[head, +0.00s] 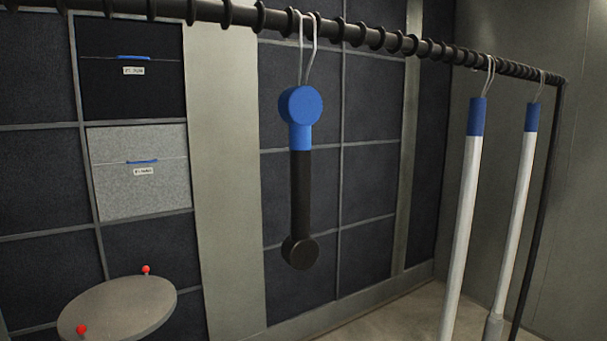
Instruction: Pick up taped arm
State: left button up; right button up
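An arm-shaped piece (301,190) hangs upright near the middle of the head view. Its upper joint and upper link are blue, like a wrap of tape, and its lower link and lower joint are black. A thin pale hook (308,50) joins its top to the dark rail (265,18) above. Nothing touches its lower end. I cannot tell for certain that the blue part is tape. Neither of my grippers shows in the head view.
Two white poles with blue tops, a nearer one (463,210) and a farther one (516,215), hang from the rail at the right. A grey round table (118,308) with two red knobs stands at lower left.

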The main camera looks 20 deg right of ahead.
aim_at(298, 106)
jog(key=k+l+u, duration=0.55)
jog(key=k, duration=0.25)
